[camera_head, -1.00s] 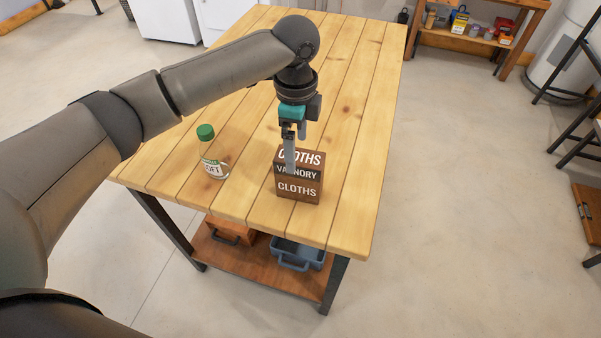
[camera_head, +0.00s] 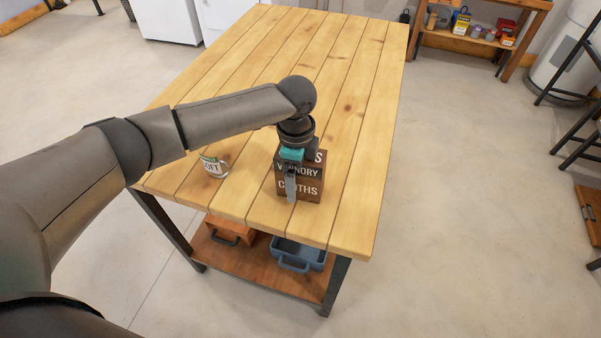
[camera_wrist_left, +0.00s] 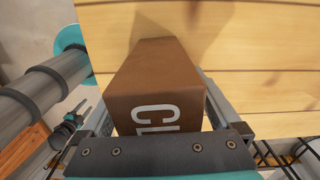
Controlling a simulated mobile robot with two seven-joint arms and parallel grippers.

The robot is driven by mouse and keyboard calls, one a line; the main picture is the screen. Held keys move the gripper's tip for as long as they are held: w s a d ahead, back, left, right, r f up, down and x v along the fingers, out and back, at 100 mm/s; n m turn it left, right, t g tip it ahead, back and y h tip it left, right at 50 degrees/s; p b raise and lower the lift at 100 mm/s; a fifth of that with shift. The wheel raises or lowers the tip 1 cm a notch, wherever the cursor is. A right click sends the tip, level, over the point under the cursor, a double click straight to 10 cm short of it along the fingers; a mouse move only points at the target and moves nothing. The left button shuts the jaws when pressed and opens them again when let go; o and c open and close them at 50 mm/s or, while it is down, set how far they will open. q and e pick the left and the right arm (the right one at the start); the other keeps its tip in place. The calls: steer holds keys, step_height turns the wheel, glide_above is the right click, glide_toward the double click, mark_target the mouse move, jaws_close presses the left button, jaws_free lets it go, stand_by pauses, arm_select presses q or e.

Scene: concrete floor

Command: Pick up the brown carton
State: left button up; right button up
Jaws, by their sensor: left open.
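The brown carton (camera_head: 312,186) with white "CLOTHS" lettering stands upright near the front edge of the wooden table (camera_head: 352,215). My left gripper (camera_head: 293,186) is low over it, with one finger in front of the carton's near face; the other finger is hidden behind the carton in the head view. In the left wrist view the brown carton (camera_wrist_left: 155,75) lies between the open fingers of my left gripper (camera_wrist_left: 155,105). I cannot tell whether either finger touches it.
A blue bin (camera_head: 298,254) and an orange-brown box (camera_head: 228,234) sit on the lower shelf. The table's far part is clear.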

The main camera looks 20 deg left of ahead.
arm_select(q)
steer(key=shift+c, duration=0.3)
steer(key=c, duration=1.4)
steer(key=shift+r, duration=0.1)
